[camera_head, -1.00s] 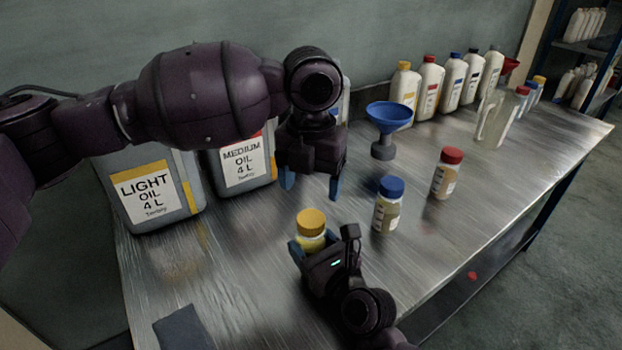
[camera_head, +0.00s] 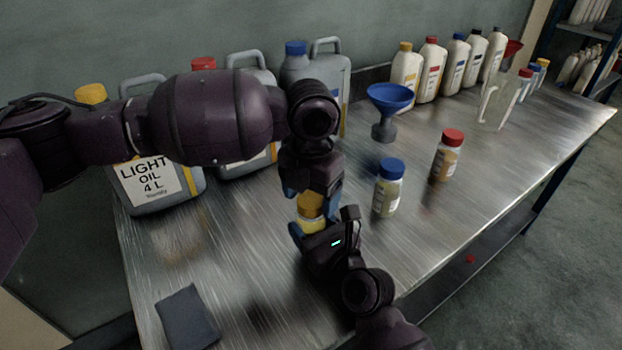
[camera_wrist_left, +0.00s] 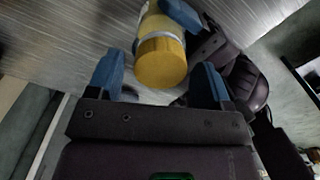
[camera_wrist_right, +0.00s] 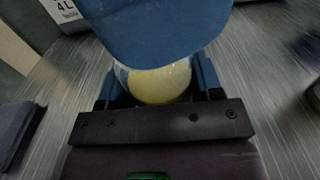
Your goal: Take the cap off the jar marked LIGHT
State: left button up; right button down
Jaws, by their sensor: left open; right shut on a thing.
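A small jar of pale yellow oil (camera_head: 314,226) with a yellow cap (camera_head: 311,203) stands near the bench's front edge; its label is not readable. My right gripper (camera_head: 308,233) is shut on the jar's body, which also shows in the right wrist view (camera_wrist_right: 158,84). My left gripper (camera_head: 310,193) is open, pointing down right over the cap. In the left wrist view the cap (camera_wrist_left: 161,63) lies between the two blue fingers, with gaps on both sides. A left finger hides the jar's top in the right wrist view.
Large oil cans, one marked LIGHT OIL (camera_head: 152,190), stand at the back left. A blue-capped jar (camera_head: 388,190) and a red-capped jar (camera_head: 447,157) stand to the right. A blue funnel (camera_head: 389,98) is behind them. A dark pad (camera_head: 187,317) lies at front left.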

pick_arm(q)
jog(key=shift+f, duration=0.4)
jog(key=c, duration=1)
jog(key=shift+n, duration=0.3)
